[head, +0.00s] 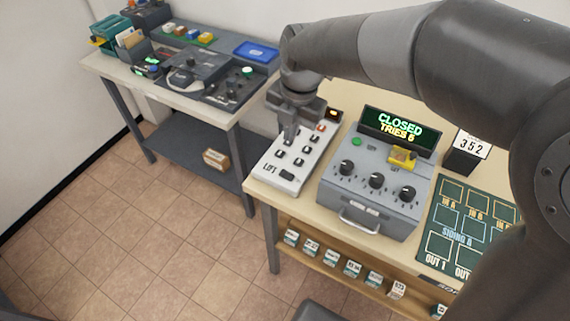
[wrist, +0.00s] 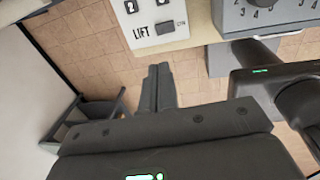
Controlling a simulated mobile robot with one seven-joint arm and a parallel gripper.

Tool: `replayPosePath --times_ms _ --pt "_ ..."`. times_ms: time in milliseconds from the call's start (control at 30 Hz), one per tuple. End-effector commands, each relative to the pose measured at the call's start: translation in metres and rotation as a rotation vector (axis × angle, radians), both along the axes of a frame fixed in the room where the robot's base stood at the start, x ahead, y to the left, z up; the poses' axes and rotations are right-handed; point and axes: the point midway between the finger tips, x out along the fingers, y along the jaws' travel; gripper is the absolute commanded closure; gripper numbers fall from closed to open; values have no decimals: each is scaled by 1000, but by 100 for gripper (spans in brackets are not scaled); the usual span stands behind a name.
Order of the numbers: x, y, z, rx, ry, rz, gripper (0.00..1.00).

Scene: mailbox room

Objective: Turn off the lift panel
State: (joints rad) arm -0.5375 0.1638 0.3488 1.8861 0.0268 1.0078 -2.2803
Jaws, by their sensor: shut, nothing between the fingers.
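The lift panel (head: 302,178) is a pale sloped box at the left end of the near table, with several dark keys, a dark switch (head: 287,175) beside its LIFT lettering and a small red piece near its top right. A small amber-lit display (head: 333,113) is at its far end. My gripper (head: 290,137) is shut and empty, over the panel's left part in the head view and hiding some of it; I cannot tell whether it touches. In the wrist view the closed fingers (wrist: 159,88) point toward the panel (wrist: 140,38), whose LIFT end and switch (wrist: 165,28) show at the top.
A grey box with three knobs (head: 376,181), a handle and a sign reading CLOSED TRIES 6 (head: 387,130) stands right of the panel. A 352 counter (head: 467,150) and a green siding board (head: 468,215) are farther right. A second table (head: 105,66) stands back left; floor lies between.

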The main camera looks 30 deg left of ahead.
Motion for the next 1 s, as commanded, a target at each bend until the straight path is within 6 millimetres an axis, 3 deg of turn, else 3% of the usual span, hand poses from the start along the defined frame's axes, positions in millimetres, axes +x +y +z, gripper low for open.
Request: replayPosePath --times_ms 367,800,1000 --pt "0 1 -11 -2 2 -2 100" --pt "-1 11 -98 -3 3 -3 100" --pt "-1 15 -127 -2 1 -3 100"
